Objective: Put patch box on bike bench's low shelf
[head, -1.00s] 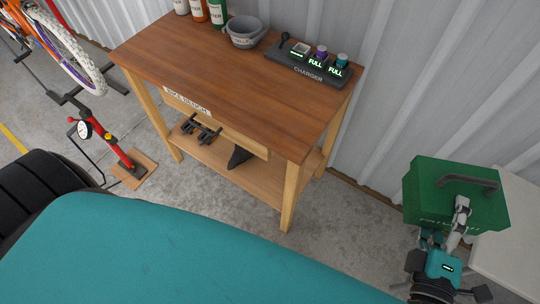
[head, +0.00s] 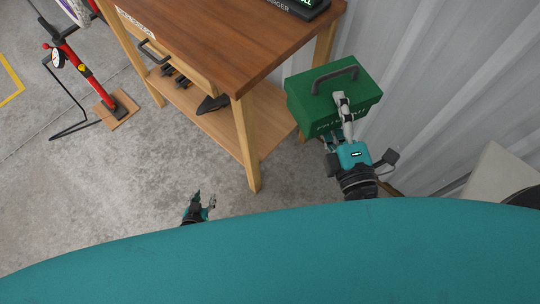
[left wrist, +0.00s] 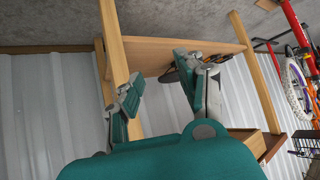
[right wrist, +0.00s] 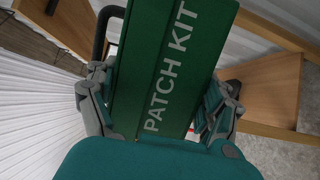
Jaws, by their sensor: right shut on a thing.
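The patch box (head: 330,92) is a green case with a dark top handle, held off the floor just right of the bike bench (head: 215,38). My right gripper (head: 339,122) is shut on it. In the right wrist view the box (right wrist: 165,70) sits between the fingers, reading "PATCH KIT". The low shelf (head: 228,128) is a pale wooden board, left of and apart from the box. It also shows in the left wrist view (left wrist: 150,55) and the right wrist view (right wrist: 265,92). My left gripper (head: 203,202) is open and empty, in front of the bench.
Black parts (head: 178,78) and a dark wedge-shaped item (head: 212,103) lie on the shelf. A front leg (head: 248,145) stands at its near right corner. A charger (head: 297,6) is on the benchtop. A red pump (head: 82,70) stands left. The shelf's right part is bare.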

